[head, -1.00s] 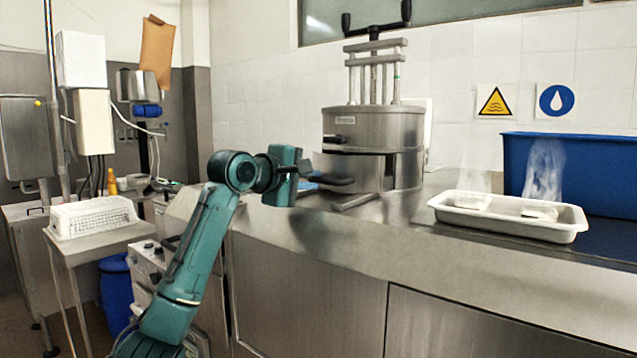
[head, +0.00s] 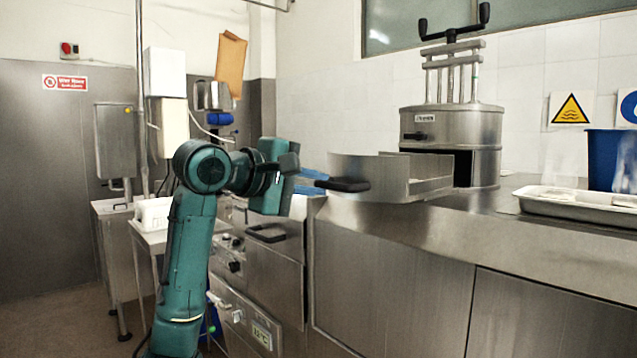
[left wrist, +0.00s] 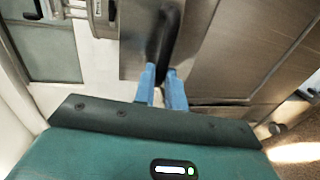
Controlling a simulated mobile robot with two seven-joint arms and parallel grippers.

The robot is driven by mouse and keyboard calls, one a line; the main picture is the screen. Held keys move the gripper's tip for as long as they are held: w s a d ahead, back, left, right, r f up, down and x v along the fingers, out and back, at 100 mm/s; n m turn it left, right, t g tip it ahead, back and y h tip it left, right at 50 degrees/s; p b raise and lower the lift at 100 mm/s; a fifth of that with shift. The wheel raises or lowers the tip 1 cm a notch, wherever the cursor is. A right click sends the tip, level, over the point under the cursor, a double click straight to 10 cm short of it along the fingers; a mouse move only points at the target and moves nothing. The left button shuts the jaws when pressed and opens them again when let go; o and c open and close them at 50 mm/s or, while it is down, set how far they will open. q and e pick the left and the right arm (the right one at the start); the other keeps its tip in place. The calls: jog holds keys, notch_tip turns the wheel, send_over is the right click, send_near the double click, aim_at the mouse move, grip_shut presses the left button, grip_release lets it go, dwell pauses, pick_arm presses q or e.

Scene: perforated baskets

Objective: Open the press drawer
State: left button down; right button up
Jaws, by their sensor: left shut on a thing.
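The press (head: 455,130) is a round steel body with a black crank handle on top, standing on the steel counter. Its curved drawer (head: 390,178) is pulled well out to the left, and a dark opening shows in the press behind it. The drawer has a black handle (head: 348,185) at its left end. My left gripper (head: 318,179) has blue fingers and is shut on this handle. In the left wrist view the blue fingers (left wrist: 163,90) close on the black handle (left wrist: 165,40). My right gripper is not in view.
A white tray (head: 575,206) and a blue bin (head: 610,160) stand on the counter at the right. Steel cabinets are below the counter's front edge. A white basket (head: 152,213) sits on a small table behind my left arm.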

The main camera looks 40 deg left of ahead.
pick_arm(q)
jog(key=shift+s+f, duration=0.1)
jog(key=shift+s, duration=0.05)
dwell(0.3)
jog(key=c, duration=1.8)
grip_release()
jog(key=shift+c, duration=0.2)
jog(key=o, duration=0.3)
jog(key=shift+s, duration=0.25)
jog(key=shift+o, duration=0.4)
jog(key=shift+w, duration=0.1)
jog(key=b+v, duration=0.2)
jog(key=v, duration=1.1)
jog(key=shift+a, duration=0.1)
